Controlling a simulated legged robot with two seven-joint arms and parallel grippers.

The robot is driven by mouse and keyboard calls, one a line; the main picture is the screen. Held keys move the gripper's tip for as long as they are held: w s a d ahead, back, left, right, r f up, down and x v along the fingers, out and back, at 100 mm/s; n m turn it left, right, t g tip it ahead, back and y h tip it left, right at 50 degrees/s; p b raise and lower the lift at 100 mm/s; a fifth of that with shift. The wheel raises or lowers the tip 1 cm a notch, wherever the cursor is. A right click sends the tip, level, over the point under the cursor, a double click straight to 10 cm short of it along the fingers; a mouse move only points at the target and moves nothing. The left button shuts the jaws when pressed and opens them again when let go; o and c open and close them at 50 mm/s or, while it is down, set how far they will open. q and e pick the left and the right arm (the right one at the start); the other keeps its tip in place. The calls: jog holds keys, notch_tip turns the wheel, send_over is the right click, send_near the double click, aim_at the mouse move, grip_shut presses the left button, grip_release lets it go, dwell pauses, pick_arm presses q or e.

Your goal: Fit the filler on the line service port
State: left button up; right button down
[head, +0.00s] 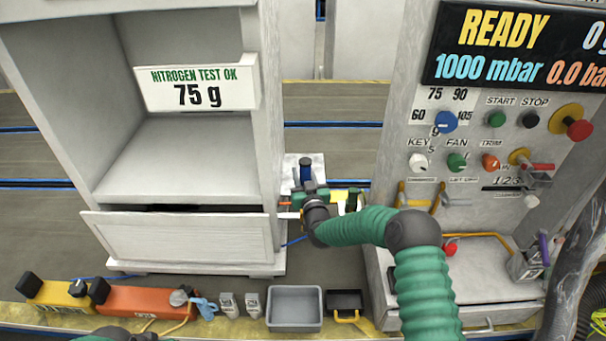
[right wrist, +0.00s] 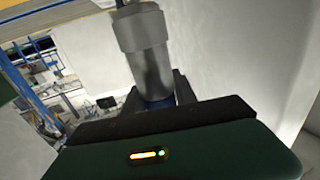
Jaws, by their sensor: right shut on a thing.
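My right gripper (head: 307,188) is at the right side of the white cabinet, in the gap before the control console. In the right wrist view, its dark fingers (right wrist: 158,98) are shut on a grey metal cylinder with a blue band, which looks like the filler (right wrist: 145,50). In the head view the filler (head: 306,172) shows as a short dark and blue piece above the gripper, in front of a white plate (head: 291,161). The line service port cannot be made out; the gripper and filler may hide it.
The console (head: 470,215) with knobs and a "READY" display (head: 515,45) stands right. A grey bin (head: 294,308), a black tray (head: 345,301) and an orange case (head: 140,301) line the front edge.

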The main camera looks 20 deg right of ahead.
jog(key=shift+f+b, duration=0.6)
jog(key=shift+f, duration=0.15)
jog(key=c, duration=0.9)
grip_release()
jog(key=shift+s, duration=0.1)
jog(key=s+a, duration=0.1)
jog(key=s, duration=1.5)
jog(key=shift+s, duration=0.3)
jog(key=shift+a, duration=0.1)
